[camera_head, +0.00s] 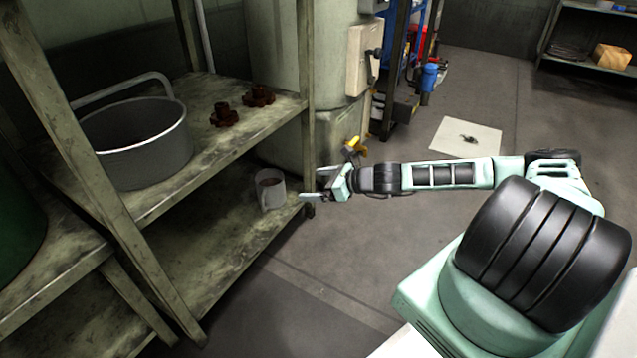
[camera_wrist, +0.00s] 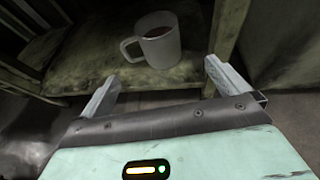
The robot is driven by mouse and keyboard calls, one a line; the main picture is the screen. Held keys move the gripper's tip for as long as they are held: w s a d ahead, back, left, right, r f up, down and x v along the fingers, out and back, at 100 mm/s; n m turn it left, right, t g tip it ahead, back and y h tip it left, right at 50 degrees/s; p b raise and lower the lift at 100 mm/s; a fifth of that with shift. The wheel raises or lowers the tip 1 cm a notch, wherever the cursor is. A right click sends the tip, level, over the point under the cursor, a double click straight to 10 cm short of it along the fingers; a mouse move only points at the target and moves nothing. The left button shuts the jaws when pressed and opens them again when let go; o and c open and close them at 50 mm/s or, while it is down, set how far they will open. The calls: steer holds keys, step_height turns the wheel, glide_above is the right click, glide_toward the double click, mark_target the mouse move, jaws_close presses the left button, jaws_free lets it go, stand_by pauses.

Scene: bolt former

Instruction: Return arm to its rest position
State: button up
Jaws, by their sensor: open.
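My gripper (camera_head: 318,184) is at the end of my arm, which stretches left across the head view toward the shelf's front corner. In the wrist view my gripper (camera_wrist: 160,80) is open, with its two fingers apart and nothing between them. A pale mug (camera_head: 270,188) stands upright on the lower shelf, just left of the fingertips. The mug (camera_wrist: 158,42) also shows in the wrist view, beyond the fingers and apart from them, with its handle to the left and something dark brown inside.
The metal shelf (camera_head: 225,235) has an upright post close to my gripper. A grey pot (camera_head: 150,160) and two rusty parts (camera_head: 224,115) (camera_head: 259,96) sit on the upper shelf. A pale sheet (camera_head: 470,150) lies on the floor behind my arm. The floor (camera_head: 330,262) in front is clear.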

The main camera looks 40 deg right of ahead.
steer(key=shift+s+d+r, duration=0.1)
steer(key=shift+s+d, duration=0.05)
steer(key=shift+s, duration=0.15)
steer(key=s+a+r+n+g+p, duration=0.2)
steer(key=s+a+r+n+g, duration=0.2)
steer(key=a+n, duration=0.25)
steer(key=s+a+r+n+g+y+p, duration=0.1)
steer(key=s+a+r+n+g+p, duration=0.2)
steer(key=a+n, duration=0.4)
steer(key=s+a+r+n+g+p, duration=0.1)
steer(key=s+a+r+n+g, duration=0.4)
steer(key=a, duration=0.3)
steer(key=s+a+r+n+g+h+p, duration=0.1)
steer(key=s+a+r+n+h+p, duration=0.35)
steer(key=s+r+n, duration=0.65)
steer(key=s+a+r+n+t+h+p, duration=0.1)
steer(key=s+r+n+p, duration=0.1)
steer(key=s+r+n, duration=0.45)
steer(key=s+r+n+t+h+p, duration=0.1)
steer(key=s+r+h+p, duration=0.15)
steer(key=r, duration=0.65)
step_height(320, 180, up, 38)
steer(key=p, duration=3.7)
steer(key=shift+s+r+y+p, duration=0.2)
steer(key=shift+s+y+p, duration=0.1)
steer(key=shift+s, duration=0.1)
